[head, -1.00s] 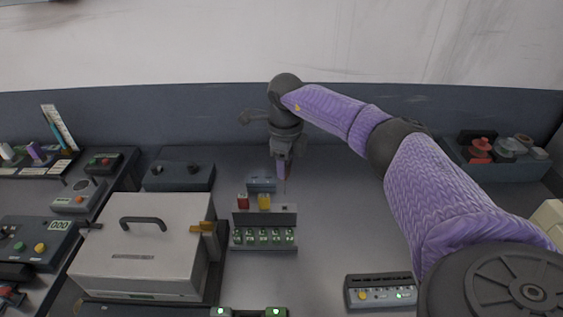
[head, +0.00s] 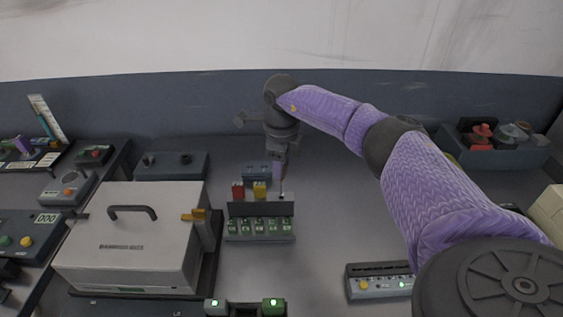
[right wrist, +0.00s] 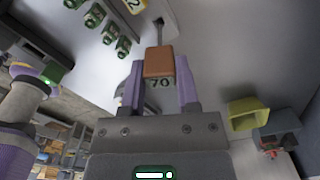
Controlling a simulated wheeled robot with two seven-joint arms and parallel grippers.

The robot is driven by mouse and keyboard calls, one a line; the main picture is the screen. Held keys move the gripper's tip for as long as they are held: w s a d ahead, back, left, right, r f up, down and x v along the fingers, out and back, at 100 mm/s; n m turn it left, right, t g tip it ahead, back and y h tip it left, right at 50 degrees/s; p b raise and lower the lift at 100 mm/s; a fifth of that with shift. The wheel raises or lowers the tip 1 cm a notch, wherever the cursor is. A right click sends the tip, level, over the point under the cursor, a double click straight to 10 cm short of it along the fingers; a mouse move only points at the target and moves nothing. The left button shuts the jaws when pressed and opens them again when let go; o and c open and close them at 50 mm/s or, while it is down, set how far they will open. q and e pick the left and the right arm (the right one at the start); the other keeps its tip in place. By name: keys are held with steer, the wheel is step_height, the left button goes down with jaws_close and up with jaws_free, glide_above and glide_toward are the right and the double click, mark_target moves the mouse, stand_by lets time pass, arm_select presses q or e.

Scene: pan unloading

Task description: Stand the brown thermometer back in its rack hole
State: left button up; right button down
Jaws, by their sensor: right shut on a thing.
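My right gripper (head: 279,168) is shut on the brown thermometer, gripping its brown block head (right wrist: 159,62), marked 70, between purple fingers in the right wrist view. Its thin grey probe (right wrist: 157,32) points away from the fingers. In the head view the thermometer is mostly hidden by the gripper, and its probe hangs over the right end of the rack (head: 259,228). I cannot tell whether the tip has entered a hole. A red thermometer (head: 238,191) and a yellow thermometer (head: 260,190) stand in the rack. My left gripper is not in view.
A large pale box with a handle (head: 135,230) stands left of the rack. A small blue-grey box (head: 256,170) lies behind it. A control box (head: 378,282) is at front right. A bin of coloured parts (head: 500,150) is at back right. The bench right of the rack is clear.

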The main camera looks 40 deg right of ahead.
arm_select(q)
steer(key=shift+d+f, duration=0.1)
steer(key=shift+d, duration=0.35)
arm_select(e)
steer(key=shift+f, duration=0.2)
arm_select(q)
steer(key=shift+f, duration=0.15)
arm_select(e)
steer(key=shift+f, duration=0.2)
arm_select(q)
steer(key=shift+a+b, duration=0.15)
steer(key=shift+b, duration=0.15)
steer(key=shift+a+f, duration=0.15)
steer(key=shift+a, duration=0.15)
arm_select(e)
steer(key=shift+f, duration=0.25)
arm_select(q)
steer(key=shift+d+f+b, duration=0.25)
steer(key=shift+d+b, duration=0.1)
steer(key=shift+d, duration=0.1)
arm_select(e)
steer(key=shift+f, duration=0.45)
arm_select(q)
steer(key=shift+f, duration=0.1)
arm_select(e)
steer(key=shift+f, duration=0.2)
